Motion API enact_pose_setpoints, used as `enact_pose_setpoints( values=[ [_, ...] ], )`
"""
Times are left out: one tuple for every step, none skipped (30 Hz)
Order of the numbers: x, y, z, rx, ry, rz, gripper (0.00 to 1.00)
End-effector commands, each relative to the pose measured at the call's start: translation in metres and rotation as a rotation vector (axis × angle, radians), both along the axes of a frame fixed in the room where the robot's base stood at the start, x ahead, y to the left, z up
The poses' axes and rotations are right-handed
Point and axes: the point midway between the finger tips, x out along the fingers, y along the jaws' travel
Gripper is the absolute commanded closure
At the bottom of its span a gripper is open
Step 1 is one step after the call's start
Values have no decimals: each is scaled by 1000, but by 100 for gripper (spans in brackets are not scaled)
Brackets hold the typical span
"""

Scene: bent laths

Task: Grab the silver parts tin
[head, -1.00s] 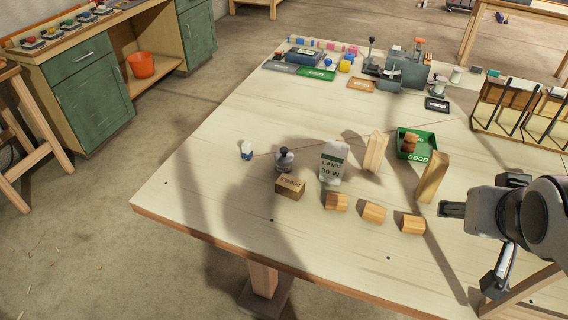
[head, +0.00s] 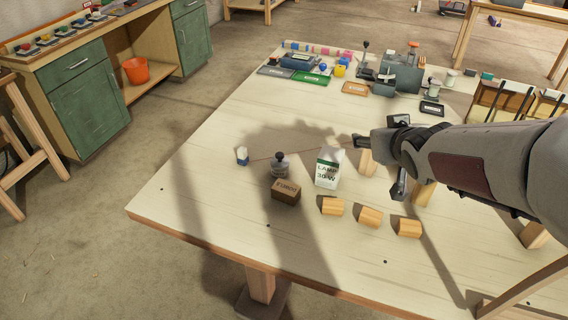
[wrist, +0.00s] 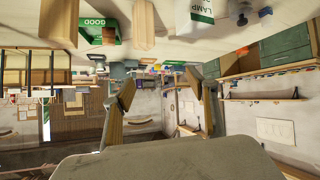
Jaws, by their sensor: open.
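A small silver tin with a dark knob on top (head: 280,168) stands upright on the table, left of the white lamp box (head: 328,168) and behind a brown carton (head: 286,191). It looks like the parts tin. In the wrist view, which is upside down, the tin (wrist: 242,14) is at the top edge, partly cut off, beside the lamp box (wrist: 190,14).
A small blue-and-white bottle (head: 242,156) stands left of the tin. Several short wooden pieces (head: 370,217) lie along the front. An upright wooden block (head: 367,163) is partly hidden by my gripper. The table's left front is clear.

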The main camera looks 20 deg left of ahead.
Motion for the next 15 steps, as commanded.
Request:
enact_pose_setpoints(
  values=[
    [6, 13, -7, 7, -5, 25, 42],
    [9, 21, -9, 13, -11, 39, 42],
    [13, 30, -13, 19, -18, 58, 42],
    [15, 38, -17, 25, -23, 74, 42],
    [18, 46, -19, 31, -28, 89, 42],
    [21, 56, -24, 38, -34, 109, 42],
    [23, 64, -27, 45, -39, 124, 42],
    [24, 72, -31, 51, -43, 139, 42],
    [26, 82, -35, 61, -48, 160, 42],
    [28, 90, -38, 67, -53, 177, 42],
    [29, 98, -43, 73, -54, 192, 42],
    [30, 108, -47, 84, -60, 213, 42],
    [31, 117, -51, 91, -63, 229, 42],
    [31, 125, -55, 99, -65, 245, 42],
    [31, 135, -61, 110, -68, 267, 42]
  ],
)
